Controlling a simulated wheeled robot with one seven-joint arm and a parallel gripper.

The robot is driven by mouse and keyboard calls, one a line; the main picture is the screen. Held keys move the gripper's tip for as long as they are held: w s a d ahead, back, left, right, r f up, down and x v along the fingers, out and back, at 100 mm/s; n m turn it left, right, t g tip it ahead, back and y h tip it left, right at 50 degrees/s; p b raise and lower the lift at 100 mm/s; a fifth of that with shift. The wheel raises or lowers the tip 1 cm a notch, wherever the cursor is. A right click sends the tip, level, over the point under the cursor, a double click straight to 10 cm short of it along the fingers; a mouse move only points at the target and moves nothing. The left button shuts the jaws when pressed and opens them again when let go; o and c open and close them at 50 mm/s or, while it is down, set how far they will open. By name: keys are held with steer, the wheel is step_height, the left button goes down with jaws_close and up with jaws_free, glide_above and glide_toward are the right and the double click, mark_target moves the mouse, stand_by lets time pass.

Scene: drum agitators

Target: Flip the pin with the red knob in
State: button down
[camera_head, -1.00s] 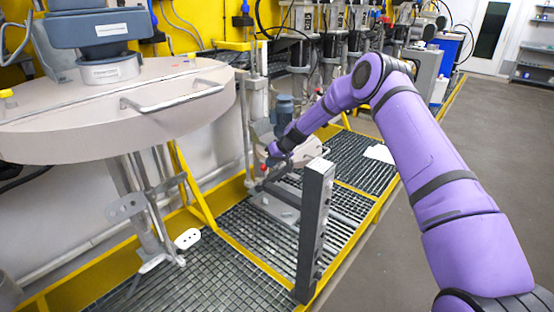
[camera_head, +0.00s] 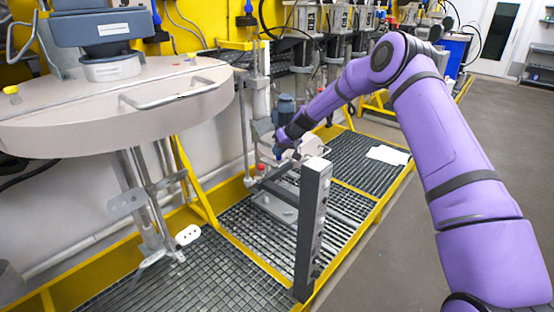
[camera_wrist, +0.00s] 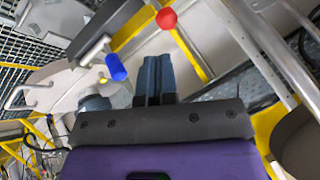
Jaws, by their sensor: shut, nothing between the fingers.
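The red knob (camera_head: 261,168) shows as a small red spot beside the upright metal frame, in front of the yellow wall edge. It also shows as a red ball at the top of the wrist view (camera_wrist: 166,18). My gripper (camera_head: 279,155) is just right of and slightly above it in the head view. In the wrist view my blue-grey fingers (camera_wrist: 153,60) are together and empty, pointing up toward the red knob with a visible gap. The pin itself is hard to make out. A blue knob (camera_wrist: 116,67) on a grey block is left of my fingers.
A dark grey post (camera_head: 312,230) stands close in front of my gripper. The big round drum lid (camera_head: 120,105) with a handle is on the left. A metal grating (camera_head: 215,270) with yellow edges covers the floor. Open grey floor lies at right.

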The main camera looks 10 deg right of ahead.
steer(key=shift+v, duration=1.3)
steer(key=s+d+r+h, duration=0.3)
steer(key=s+r+h, duration=0.1)
steer(key=s+r, duration=2.3)
steer(key=s+d+r+m+t+h, duration=0.1)
steer(key=s+d+r, duration=0.1)
steer(key=s, duration=1.3)
steer(key=s+d+r+m+h, duration=0.1)
steer(key=s+d, duration=0.4)
steer(key=s, duration=1.1)
steer(key=shift+d+r+m+t, duration=0.2)
steer(key=shift+r+m+t, duration=0.25)
steer(key=shift+r, duration=0.3)
